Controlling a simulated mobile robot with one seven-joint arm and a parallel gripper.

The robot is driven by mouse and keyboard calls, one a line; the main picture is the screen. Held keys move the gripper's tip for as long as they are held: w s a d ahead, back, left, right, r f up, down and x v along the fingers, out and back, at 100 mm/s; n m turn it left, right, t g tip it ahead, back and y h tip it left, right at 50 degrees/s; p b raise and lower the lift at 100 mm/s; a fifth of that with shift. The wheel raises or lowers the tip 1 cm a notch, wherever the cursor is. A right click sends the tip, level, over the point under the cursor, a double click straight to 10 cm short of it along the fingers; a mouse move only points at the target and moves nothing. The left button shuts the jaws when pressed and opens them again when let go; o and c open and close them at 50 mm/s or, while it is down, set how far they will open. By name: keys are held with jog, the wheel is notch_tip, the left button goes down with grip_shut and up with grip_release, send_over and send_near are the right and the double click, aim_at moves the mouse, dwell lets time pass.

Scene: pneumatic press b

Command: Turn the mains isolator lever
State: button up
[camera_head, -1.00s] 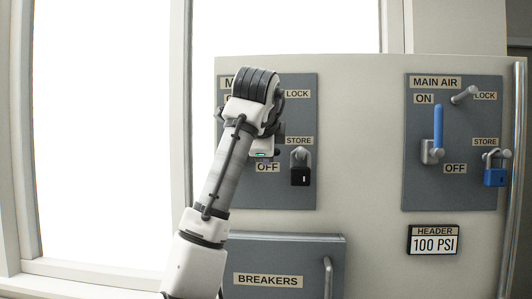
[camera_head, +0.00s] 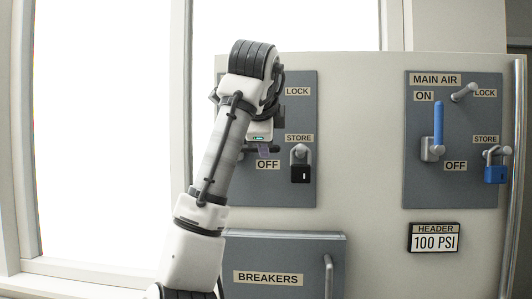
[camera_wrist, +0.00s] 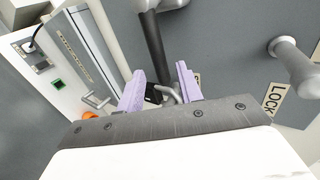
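The mains isolator panel (camera_head: 300,120) is the left grey panel in the head view; my arm covers its lever there. In the wrist view a dark lever (camera_wrist: 151,45) runs down from the top edge towards my fingers. My gripper (camera_wrist: 160,86) is open, its two purple fingertips apart, with the lever's lower end seen in the gap. I cannot tell whether they touch it. In the head view my gripper (camera_head: 264,149) is just above the OFF label (camera_head: 268,164).
A black padlock (camera_head: 300,174) hangs at STORE, right of my gripper. A grey LOCK peg (camera_wrist: 292,62) stands out in the wrist view. The main air panel with its blue lever (camera_head: 438,125) is farther right. The breakers box (camera_head: 270,260) is below.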

jog(key=b+v, duration=0.1)
jog(key=v, duration=0.8)
jog(key=shift+s+b, duration=0.2)
jog(key=shift+b, duration=0.1)
jog(key=shift+w, duration=0.1)
